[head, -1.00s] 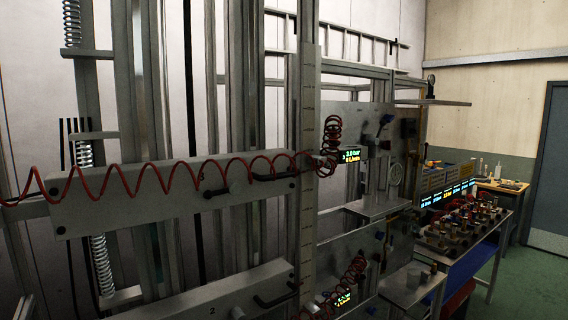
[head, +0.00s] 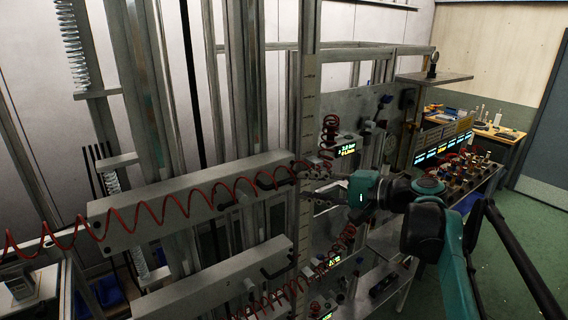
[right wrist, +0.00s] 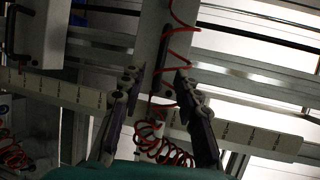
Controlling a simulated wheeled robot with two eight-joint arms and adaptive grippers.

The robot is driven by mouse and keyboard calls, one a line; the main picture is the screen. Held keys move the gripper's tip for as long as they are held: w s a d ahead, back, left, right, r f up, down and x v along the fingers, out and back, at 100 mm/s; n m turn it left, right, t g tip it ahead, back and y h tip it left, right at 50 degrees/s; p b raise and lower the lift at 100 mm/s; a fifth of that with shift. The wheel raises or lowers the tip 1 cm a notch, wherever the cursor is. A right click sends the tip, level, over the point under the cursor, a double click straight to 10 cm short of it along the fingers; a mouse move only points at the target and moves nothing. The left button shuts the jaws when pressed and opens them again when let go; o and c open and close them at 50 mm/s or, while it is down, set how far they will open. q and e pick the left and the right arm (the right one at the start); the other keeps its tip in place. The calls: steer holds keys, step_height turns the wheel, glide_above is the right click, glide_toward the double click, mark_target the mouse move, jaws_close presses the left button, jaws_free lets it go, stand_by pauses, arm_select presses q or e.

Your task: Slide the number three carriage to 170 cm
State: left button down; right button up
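The number three carriage (head: 150,215) is the upper long grey beam, with a red coiled hose along it and a black handle (head: 270,182) near its right end. A vertical scale (head: 308,110) stands beside that end; its markings are too small to read. My right gripper (head: 305,180) reaches in from the right in front of the scale, at the carriage's end. In the right wrist view the gripper (right wrist: 156,74) is open, its fingers either side of the black handle (right wrist: 157,88), apart from it. The carriage also shows there (right wrist: 150,38). My left gripper is out of view.
A lower carriage (head: 215,285) sits below the upper one. Red coiled hoses hang near the right gripper. A panel (head: 375,120) with displays and knobs stands behind my right arm. A bench (head: 490,185) with fittings is further right; green floor lies open beyond.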

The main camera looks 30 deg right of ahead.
mark_target(286, 182)
steer(key=p+x, duration=0.1)
steer(key=x, duration=0.6)
steer(key=shift+w+a, duration=0.2)
steer(key=shift+w, duration=0.1)
jaws_close()
